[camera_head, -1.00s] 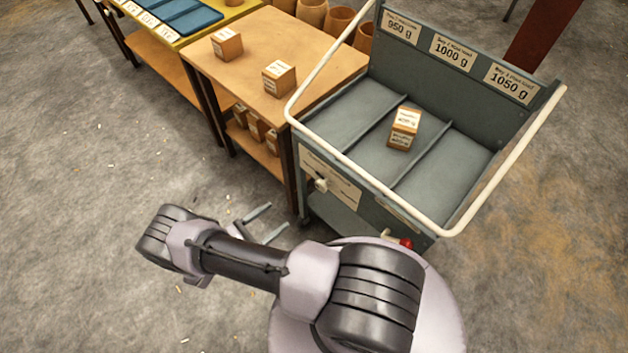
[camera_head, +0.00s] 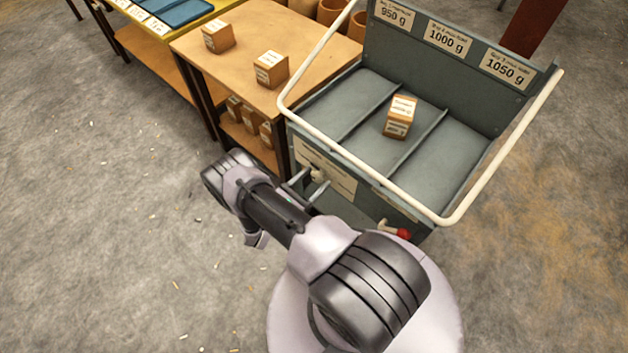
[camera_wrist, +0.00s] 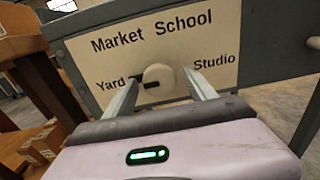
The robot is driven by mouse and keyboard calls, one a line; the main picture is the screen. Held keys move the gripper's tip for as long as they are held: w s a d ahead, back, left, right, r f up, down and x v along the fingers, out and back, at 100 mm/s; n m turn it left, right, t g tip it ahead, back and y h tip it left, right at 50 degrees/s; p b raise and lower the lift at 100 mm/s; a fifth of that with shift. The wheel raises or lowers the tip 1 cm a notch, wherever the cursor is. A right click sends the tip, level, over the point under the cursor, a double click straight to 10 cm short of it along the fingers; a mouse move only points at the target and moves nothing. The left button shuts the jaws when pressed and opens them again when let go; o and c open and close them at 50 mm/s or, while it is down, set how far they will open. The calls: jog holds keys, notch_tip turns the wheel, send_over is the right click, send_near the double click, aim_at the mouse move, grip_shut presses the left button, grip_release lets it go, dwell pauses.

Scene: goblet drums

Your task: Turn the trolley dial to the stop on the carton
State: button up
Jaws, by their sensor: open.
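The trolley (camera_head: 480,112) stands at the right with a grey tray split into lanes. Its dial (camera_wrist: 158,77) is a round cream knob on a front plate (camera_wrist: 205,45) reading Market, School, Yard and Studio. The black pointer points left, toward Yard. The dial also shows small in the head view (camera_head: 317,174). A labelled carton (camera_head: 400,117) sits in the middle lane; its small print is unreadable. My gripper (camera_wrist: 162,78) is open, its fingers either side of the dial in the wrist view. Whether they touch it I cannot tell.
A wooden table (camera_head: 240,65) at left of the trolley bears two cartons, with several more on its shelf. A white rail (camera_head: 395,208) surrounds the trolley tray. A red-knobbed lever (camera_head: 403,233) sticks out at the front.

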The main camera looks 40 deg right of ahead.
jog(key=c, duration=1.4)
